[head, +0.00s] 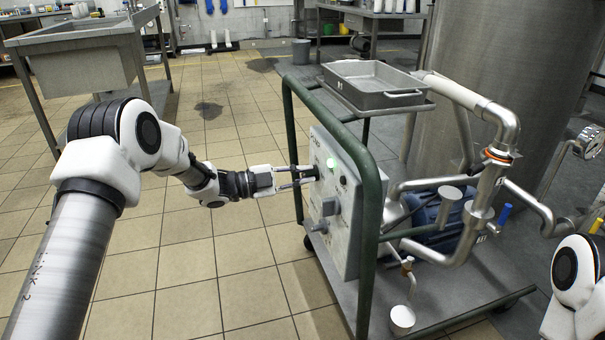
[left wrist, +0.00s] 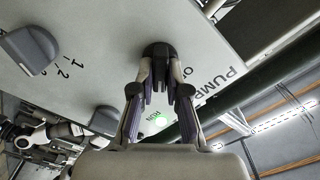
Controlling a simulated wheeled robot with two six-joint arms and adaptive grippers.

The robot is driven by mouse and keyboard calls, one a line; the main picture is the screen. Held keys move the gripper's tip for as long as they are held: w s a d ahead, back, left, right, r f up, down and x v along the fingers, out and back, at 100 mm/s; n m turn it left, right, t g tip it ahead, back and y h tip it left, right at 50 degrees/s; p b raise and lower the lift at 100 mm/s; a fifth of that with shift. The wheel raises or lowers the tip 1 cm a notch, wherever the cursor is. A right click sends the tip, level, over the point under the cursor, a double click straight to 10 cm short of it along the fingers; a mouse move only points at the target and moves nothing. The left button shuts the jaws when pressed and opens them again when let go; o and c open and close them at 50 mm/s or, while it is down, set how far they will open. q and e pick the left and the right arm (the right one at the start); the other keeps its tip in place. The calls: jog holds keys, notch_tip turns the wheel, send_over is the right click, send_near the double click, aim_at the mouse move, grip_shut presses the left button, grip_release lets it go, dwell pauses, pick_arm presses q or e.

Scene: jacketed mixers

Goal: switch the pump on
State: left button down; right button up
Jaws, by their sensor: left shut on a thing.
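The pump's control panel (head: 332,205) is a pale box on the side of a green-framed cart. My left gripper (head: 304,176) reaches it from the left and is shut on a dark rotary knob at the panel's upper part. In the left wrist view the gripper's fingers (left wrist: 160,88) close around this pump knob (left wrist: 158,50). The lettering PUMP (left wrist: 222,82) is beside it; the knob's exact setting is hard to tell. My right gripper is out of view.
A second grey knob (left wrist: 28,50) with numbers beside it sits on the panel. The cart carries a metal tray (head: 372,83) on top and steel pipes (head: 487,185) to the right. A steel tank (head: 520,80) stands behind. Tiled floor left of the cart is clear.

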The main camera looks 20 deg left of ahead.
pick_arm(q)
jog(key=m, duration=0.3)
jog(key=shift+f+m, duration=0.1)
jog(key=shift+m, duration=0.2)
dwell(0.4)
jog(key=c, duration=1.2)
grip_release()
jog(key=shift+o, duration=0.2)
jog(key=v, duration=1.2)
